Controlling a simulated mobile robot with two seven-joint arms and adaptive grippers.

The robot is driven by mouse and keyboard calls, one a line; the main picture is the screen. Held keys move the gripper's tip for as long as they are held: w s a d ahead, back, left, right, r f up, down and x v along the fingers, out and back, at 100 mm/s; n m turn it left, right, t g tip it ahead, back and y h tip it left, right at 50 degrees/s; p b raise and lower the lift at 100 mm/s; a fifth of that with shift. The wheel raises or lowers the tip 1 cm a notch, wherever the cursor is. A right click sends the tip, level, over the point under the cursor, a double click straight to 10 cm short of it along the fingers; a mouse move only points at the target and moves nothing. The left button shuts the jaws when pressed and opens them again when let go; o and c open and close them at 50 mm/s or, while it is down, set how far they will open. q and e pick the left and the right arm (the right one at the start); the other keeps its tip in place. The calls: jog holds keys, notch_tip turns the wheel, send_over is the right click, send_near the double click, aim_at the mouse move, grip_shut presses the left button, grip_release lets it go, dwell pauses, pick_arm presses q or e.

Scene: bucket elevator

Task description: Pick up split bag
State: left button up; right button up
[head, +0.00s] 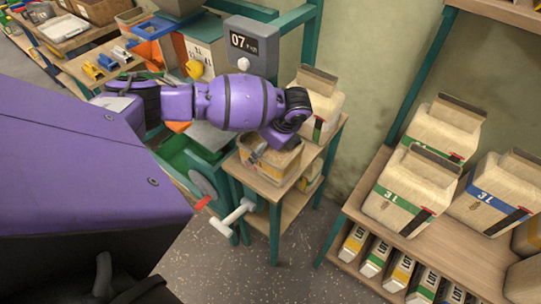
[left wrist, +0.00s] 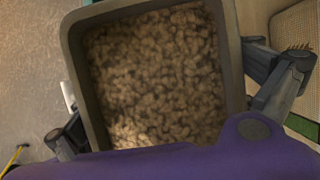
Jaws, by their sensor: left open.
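My left gripper (head: 274,143) is above an open tan container with a yellow label (head: 281,165) on a small wooden stand. In the left wrist view this container (left wrist: 74,50) is full of brown chunks. The fingers of my left gripper (left wrist: 172,98) are spread on either side of its rim; I cannot tell if they touch it. A tan bag with a green label (head: 322,104) stands just behind, and its woven side shows in the left wrist view (left wrist: 298,32). I cannot make out a split on any bag. My right gripper is not in view.
A shelf (head: 345,210) at the right holds several large tan bags (head: 415,188) above and narrow packets (head: 400,272) below. A display reading 07 (head: 251,43) stands behind my arm. A white-handled lever (head: 232,216) juts out beside the stand. Speckled floor lies between stand and shelf.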

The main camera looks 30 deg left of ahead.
pick_arm(q)
jog(key=shift+f, duration=0.15)
jog(key=shift+c, duration=0.5)
jog(key=c, duration=1.4)
jog(key=shift+c, duration=1.2)
notch_tip(320, 180, up, 4)
jog(key=shift+w+f, duration=0.15)
jog(key=shift+f, duration=0.1)
jog(key=d, duration=0.6)
jog(key=s+d+b, duration=0.1)
jog(key=d, duration=1.1)
jog(key=shift+s+r, duration=0.2)
jog(key=shift+r, duration=0.15)
